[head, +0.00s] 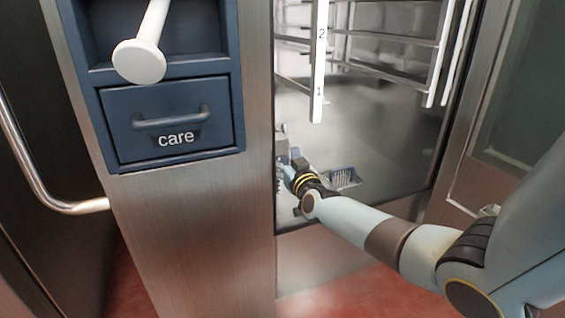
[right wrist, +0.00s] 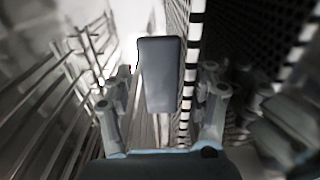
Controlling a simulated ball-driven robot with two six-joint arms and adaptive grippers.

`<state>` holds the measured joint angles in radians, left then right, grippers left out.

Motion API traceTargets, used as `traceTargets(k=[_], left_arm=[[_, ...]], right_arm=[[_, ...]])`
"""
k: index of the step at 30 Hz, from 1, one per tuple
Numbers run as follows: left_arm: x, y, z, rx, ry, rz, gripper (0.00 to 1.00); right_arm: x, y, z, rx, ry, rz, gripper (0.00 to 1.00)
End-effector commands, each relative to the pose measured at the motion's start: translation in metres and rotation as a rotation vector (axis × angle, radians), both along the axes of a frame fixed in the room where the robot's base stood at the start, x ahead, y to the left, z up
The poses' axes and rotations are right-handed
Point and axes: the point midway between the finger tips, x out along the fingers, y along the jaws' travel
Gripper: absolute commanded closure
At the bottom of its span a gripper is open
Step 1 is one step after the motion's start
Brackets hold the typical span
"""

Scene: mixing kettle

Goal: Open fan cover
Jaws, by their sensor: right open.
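The inside of the oven chamber (head: 375,120) is open in the head view. My right arm reaches in from the right, and my right gripper (head: 284,168) is at the chamber's left side, partly hidden by the steel front column. In the right wrist view my right gripper (right wrist: 163,100) is open, a finger on each side of a grey rectangular block (right wrist: 160,75). I cannot tell whether the fingers touch the block. A slotted panel (right wrist: 205,60), probably the fan cover, runs just right of the block. The cover is not clearly visible in the head view. My left gripper is out of view.
White numbered rack rails (head: 319,65) hang above the gripper, with more wire rails (head: 390,40) behind. A drain grate (head: 343,178) lies on the chamber floor. The steel column (head: 195,220) bears a blue "care" drawer (head: 172,120). The chamber's middle is clear.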

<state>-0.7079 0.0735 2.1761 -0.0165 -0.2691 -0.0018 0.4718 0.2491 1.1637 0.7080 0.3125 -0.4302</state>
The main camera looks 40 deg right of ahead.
Motion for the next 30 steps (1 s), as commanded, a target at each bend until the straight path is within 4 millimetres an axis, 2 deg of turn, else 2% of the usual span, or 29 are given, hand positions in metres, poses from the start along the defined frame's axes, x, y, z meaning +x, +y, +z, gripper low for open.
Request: traceTargets(k=[11,14,24,25,30], left_arm=[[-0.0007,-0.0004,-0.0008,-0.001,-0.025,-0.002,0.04],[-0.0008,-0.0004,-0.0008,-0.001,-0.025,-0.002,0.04],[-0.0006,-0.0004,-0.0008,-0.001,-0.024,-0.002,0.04],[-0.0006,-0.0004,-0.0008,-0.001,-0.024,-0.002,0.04],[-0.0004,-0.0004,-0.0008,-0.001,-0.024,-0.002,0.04]], right_arm=[[0.0043,-0.0009,0.0009,0.000,-0.001,0.000,0.42],[0.0042,-0.0009,0.0008,0.000,-0.001,0.000,0.53],[0.0040,-0.0009,0.0005,0.000,-0.001,0.000,0.97],[0.0040,-0.0010,0.0005,0.000,-0.001,0.000,1.00],[0.0037,-0.0012,0.0004,-0.001,-0.001,0.000,1.00]])
